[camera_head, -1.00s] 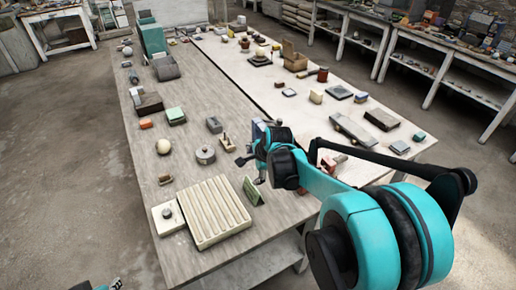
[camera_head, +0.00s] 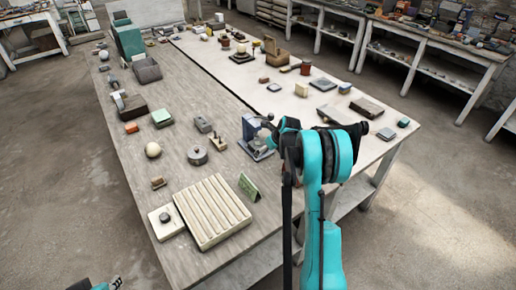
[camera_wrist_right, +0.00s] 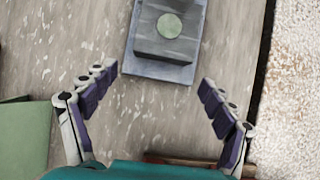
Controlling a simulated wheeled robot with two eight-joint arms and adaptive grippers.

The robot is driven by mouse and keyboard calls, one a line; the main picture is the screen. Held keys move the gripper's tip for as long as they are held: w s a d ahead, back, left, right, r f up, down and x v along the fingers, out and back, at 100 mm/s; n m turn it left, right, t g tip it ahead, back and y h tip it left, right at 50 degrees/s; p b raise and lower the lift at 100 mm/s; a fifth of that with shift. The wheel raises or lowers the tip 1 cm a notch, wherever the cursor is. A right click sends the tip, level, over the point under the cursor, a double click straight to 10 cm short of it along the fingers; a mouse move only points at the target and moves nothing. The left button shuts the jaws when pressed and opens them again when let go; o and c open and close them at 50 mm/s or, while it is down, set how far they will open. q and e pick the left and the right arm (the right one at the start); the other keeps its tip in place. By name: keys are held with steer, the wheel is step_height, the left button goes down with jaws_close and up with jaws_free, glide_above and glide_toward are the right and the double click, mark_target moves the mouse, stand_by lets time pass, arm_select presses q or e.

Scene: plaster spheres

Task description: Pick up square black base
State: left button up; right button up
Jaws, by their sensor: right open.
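My right gripper (camera_head: 266,124) is over the right part of the near table, partly hidden by my own teal arm. In the right wrist view the fingers (camera_wrist_right: 162,98) are spread wide with nothing between them. Just beyond them stands a dark grey block with a round greenish disc on top, on a flat blue-grey base (camera_wrist_right: 157,68). This piece also shows in the head view as a blue-grey stand (camera_head: 250,127). I cannot tell which is the square black base. Part of my left gripper (camera_head: 116,283) shows at the bottom left edge.
A cream ball (camera_head: 153,150) and a cream square plate (camera_head: 165,222) lie left. A dark seam divides the table tops.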

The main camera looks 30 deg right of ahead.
mark_target(259, 145)
steer(key=shift+w+a, duration=0.1)
steer(key=shift+w, duration=0.55)
steer(key=w, duration=0.2)
steer(key=w+f+b, duration=0.1)
steer(key=w, duration=0.1)
steer(key=shift+w+a, duration=0.1)
steer(key=shift+a, duration=0.05)
steer(key=shift+r, duration=0.1)
steer(key=c, duration=1.7)
steer(key=shift+c, duration=0.2)
